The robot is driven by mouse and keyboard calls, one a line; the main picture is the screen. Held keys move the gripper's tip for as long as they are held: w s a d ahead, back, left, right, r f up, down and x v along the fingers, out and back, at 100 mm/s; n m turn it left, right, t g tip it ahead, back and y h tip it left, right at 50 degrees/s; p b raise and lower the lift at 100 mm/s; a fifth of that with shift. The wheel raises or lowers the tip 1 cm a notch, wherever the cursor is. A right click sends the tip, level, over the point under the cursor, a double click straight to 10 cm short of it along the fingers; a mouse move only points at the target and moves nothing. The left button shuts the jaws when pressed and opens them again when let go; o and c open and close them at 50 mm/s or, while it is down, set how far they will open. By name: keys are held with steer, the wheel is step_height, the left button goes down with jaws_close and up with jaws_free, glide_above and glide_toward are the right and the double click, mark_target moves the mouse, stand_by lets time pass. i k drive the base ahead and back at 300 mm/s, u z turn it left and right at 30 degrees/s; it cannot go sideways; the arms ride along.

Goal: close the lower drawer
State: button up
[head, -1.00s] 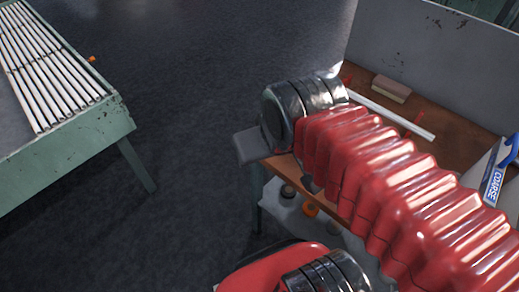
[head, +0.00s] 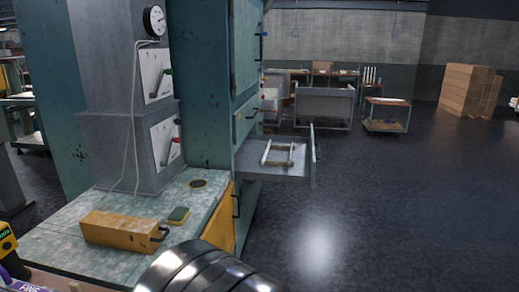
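The lower drawer (head: 298,168) stands pulled out to the right from the teal cabinet (head: 205,85). It is a grey metal tray, and its front panel with a handle (head: 317,154) is well away from the cabinet. A pale U-shaped piece (head: 279,153) lies inside it. The drawer above it (head: 246,117) looks shut, with a dark handle. My gripper is out of view; only a dark metallic joint of my arm shows at the bottom edge.
A grey column with a gauge (head: 154,20) rises behind. Open floor (head: 400,190) lies right of the drawer. Carts and cardboard boxes (head: 468,90) stand farther back.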

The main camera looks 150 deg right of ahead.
mark_target(248, 157)
steer(key=z, duration=1.3)
steer(key=k, duration=2.5)
steer(key=z, duration=1.05)
